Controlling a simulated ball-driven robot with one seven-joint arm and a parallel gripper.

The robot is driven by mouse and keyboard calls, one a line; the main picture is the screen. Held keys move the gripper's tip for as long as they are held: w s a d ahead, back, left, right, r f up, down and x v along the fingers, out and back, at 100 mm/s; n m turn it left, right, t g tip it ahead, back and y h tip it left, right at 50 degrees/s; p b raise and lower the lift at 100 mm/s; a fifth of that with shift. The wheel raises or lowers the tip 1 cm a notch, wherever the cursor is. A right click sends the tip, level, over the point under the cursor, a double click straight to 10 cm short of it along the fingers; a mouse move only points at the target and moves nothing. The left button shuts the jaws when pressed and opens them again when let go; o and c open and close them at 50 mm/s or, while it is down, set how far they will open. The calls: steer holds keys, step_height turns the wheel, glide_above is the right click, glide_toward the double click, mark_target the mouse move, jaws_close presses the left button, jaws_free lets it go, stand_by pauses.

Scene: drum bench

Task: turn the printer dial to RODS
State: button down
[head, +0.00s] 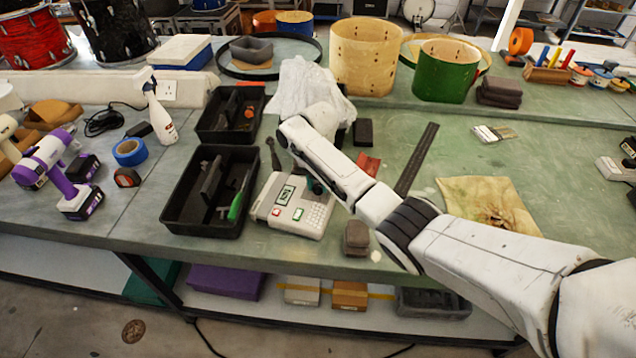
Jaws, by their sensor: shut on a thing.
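The label printer (287,216) is a pale boxy unit near the bench's front edge. It has a small green-lit screen (286,194), a red and a green button, and a keypad on its right side. My arm crosses in front of its upper right corner. My gripper (312,186) is mostly hidden behind my arm; only a small dark and teal part shows low over that corner. It is shut at the printer's dial. The dial, its pointer and its lettering are hidden, so its setting cannot be read.
Left of the printer is a black tray (172,213) with a green-handled tool; another black tray (207,124) stands behind. A crumpled white bag (290,88) lies behind my arm. A dark block (357,238) sits right of the printer.

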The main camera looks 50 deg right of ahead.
mark_target(318, 186)
stand_by(0.4)
steer(key=c, duration=0.8)
jaws_free()
steer(key=shift+r, duration=0.1)
step_height(318, 186, up, 10)
steer(key=shift+r+b, duration=0.25)
steer(key=shift+b, duration=0.5)
steer(key=shift+a, duration=0.1)
